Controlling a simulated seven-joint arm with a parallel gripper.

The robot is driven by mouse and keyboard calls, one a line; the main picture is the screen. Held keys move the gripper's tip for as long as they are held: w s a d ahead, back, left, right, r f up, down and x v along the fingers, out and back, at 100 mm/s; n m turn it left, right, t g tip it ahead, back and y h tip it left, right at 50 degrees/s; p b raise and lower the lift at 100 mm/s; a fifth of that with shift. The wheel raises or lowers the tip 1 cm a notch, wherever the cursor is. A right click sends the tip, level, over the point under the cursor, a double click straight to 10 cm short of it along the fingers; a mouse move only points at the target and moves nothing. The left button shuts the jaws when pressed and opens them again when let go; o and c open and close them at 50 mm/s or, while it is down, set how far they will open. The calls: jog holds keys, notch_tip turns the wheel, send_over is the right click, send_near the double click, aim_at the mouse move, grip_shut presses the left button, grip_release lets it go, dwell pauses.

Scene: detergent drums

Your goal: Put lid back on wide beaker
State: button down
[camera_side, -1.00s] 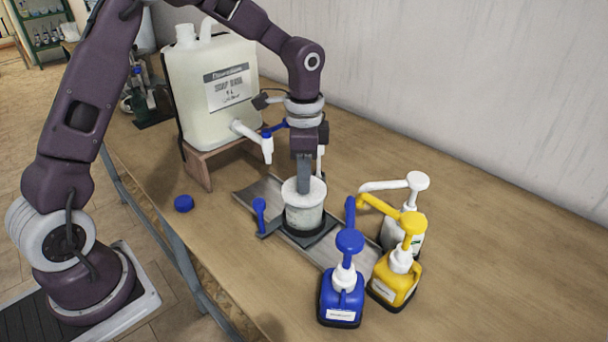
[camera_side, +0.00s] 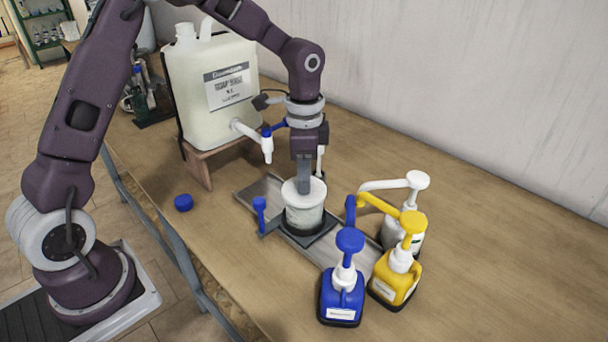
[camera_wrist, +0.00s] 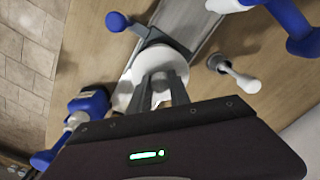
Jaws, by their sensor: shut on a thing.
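The wide beaker (camera_side: 304,216) is a white tub standing upright in a dark holder on a grey metal track. A white lid (camera_side: 291,187) lies over its top; in the wrist view the lid (camera_wrist: 150,62) shows as a pale disc under my fingers. My gripper (camera_side: 304,189) points straight down over the beaker, its fingertips at the lid's middle. In the wrist view the two fingers close on a small grey knob (camera_wrist: 160,82) at the lid's centre. I cannot tell whether the lid's rim is fully seated all round.
Blue (camera_side: 342,292), yellow (camera_side: 396,278) and white (camera_side: 404,238) pump bottles stand at the front right, nozzles near the track. A large drum (camera_side: 214,85) with a tap (camera_side: 266,148) stands behind on a wooden stand. The table's right side is clear.

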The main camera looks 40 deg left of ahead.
dwell(0.3)
jog(key=c, duration=1.1)
grip_release()
jog(key=o, duration=0.4)
jog(key=shift+o, duration=0.2)
jog(key=shift+r, duration=3.5)
